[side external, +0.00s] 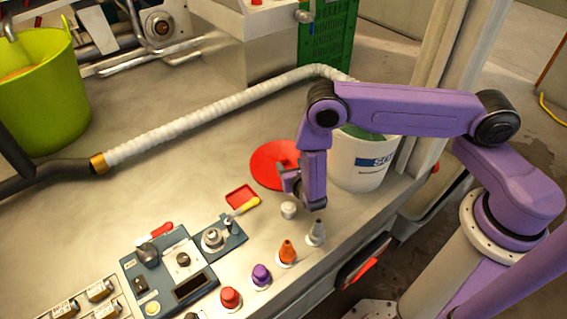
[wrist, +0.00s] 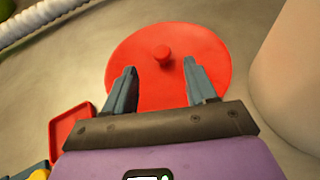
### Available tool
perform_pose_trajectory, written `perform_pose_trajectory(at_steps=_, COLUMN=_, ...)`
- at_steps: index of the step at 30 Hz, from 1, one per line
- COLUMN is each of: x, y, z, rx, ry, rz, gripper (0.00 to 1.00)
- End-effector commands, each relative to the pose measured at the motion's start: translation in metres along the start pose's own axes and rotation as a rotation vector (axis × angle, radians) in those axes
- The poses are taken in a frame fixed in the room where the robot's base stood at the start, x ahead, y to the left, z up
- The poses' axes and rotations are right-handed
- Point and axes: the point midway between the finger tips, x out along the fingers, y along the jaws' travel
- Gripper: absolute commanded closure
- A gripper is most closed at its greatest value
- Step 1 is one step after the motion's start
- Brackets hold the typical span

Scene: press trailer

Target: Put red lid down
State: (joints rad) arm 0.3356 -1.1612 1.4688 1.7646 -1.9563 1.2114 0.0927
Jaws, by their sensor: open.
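The red lid (side external: 268,165) is a round disc lying flat on the metal work surface, left of the white bucket. In the wrist view the red lid (wrist: 168,62) shows a small round knob near its middle. My gripper (side external: 290,190) is over the near right part of the lid and hides some of it. In the wrist view my gripper (wrist: 160,75) has its two fingers wide apart over the near part of the lid. The knob is beyond the fingertips, and nothing is between the fingers.
The white bucket (side external: 358,165) stands close right of the lid. A small red tray (side external: 242,197) and a yellow-handled lever (side external: 243,208) are in front. Several knobs, including an orange one (side external: 287,252), line the front edge. A white hose (side external: 215,108) runs behind. Bare surface lies left.

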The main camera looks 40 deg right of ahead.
Motion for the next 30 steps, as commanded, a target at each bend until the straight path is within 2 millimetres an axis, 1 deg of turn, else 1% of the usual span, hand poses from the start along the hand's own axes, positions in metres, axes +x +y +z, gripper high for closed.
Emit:
perform_pose_trajectory(at_steps=1, x=0.010, y=-0.002, z=0.000, rx=0.002, ry=0.000, rz=-0.004, gripper=0.44)
perform_pose_trajectory(at_steps=3, x=0.021, y=-0.001, z=0.000, rx=0.002, ry=-0.001, rz=-0.003, gripper=0.44)
perform_pose_trajectory(at_steps=6, x=0.032, y=0.000, z=0.000, rx=0.002, ry=0.000, rz=-0.001, gripper=0.44)
perform_pose_trajectory(at_steps=14, x=0.047, y=-0.001, z=-0.002, rx=0.001, ry=0.000, rz=-0.002, gripper=0.44)
perform_pose_trajectory(at_steps=21, x=0.077, y=-0.002, z=-0.005, rx=0.002, ry=0.000, rz=-0.003, gripper=0.44)
perform_pose_trajectory(at_steps=24, x=0.086, y=-0.001, z=-0.005, rx=0.001, ry=0.000, rz=-0.001, gripper=0.44)
perform_pose_trajectory(at_steps=30, x=0.091, y=-0.001, z=-0.005, rx=-0.001, ry=0.001, rz=0.000, gripper=0.44)
